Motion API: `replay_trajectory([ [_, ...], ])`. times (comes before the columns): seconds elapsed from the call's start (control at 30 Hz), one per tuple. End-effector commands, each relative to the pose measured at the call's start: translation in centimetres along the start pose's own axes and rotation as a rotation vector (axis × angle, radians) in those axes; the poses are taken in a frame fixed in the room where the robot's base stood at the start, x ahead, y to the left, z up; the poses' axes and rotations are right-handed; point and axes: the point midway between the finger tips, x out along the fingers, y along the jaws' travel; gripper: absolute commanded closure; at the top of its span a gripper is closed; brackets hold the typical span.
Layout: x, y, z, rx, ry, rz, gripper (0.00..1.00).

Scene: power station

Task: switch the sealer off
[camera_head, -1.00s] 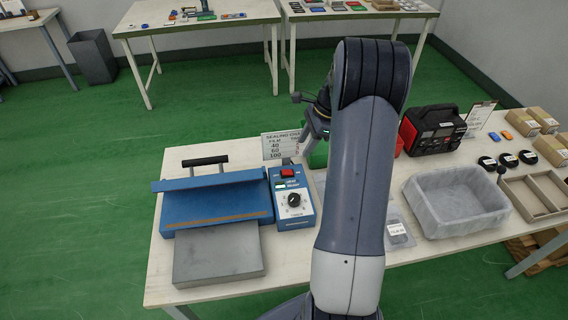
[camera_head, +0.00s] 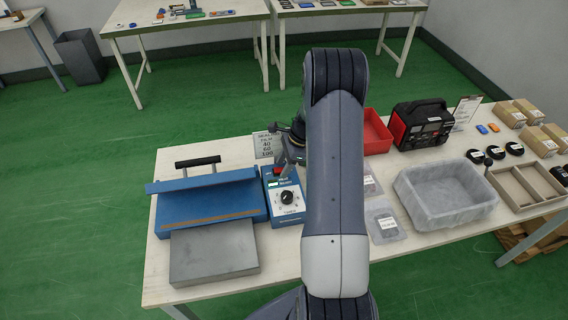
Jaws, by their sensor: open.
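The blue sealer (camera_head: 208,202) with its black handle and grey front plate stands on the left of the white table. Its control box (camera_head: 284,208) is at its right side, with a black dial (camera_head: 287,197) and a red switch (camera_head: 279,171) near the top. My gripper (camera_head: 284,172) is just above the top of the control box, close to the red switch. It is open. The gripper partly covers the switch, and I cannot tell whether they touch or which way the switch is set. My arm hides the table to the right of the box.
A sealing chart card (camera_head: 264,146) stands behind the control box. Right of my arm are a red bin (camera_head: 375,133), a black-and-red device (camera_head: 421,127), a translucent tub (camera_head: 446,197) and bagged items (camera_head: 383,225). Several cartons stand at the far right.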

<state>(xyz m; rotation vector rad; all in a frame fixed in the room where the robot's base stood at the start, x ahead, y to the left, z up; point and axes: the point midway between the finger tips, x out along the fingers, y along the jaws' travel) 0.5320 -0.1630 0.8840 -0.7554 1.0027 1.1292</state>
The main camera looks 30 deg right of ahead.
Motion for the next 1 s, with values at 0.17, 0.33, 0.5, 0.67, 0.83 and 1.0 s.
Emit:
replay_trajectory([
  [0.17, -0.01, 0.01, 0.0, 0.0, 0.0, 0.0, 0.61],
  [0.33, -0.02, 0.01, 0.0, 0.0, 0.0, 0.0, 0.75],
  [0.5, -0.03, 0.01, 0.0, 0.0, 0.0, 0.0, 0.89],
  [0.67, -0.03, 0.01, 0.0, 0.0, 0.0, 0.0, 1.0],
  [0.83, -0.09, 0.03, 0.22, -0.002, 0.034, 0.003, 1.0],
  [1.0, -0.06, 0.08, 0.74, -0.005, 0.156, 0.005, 1.0],
])
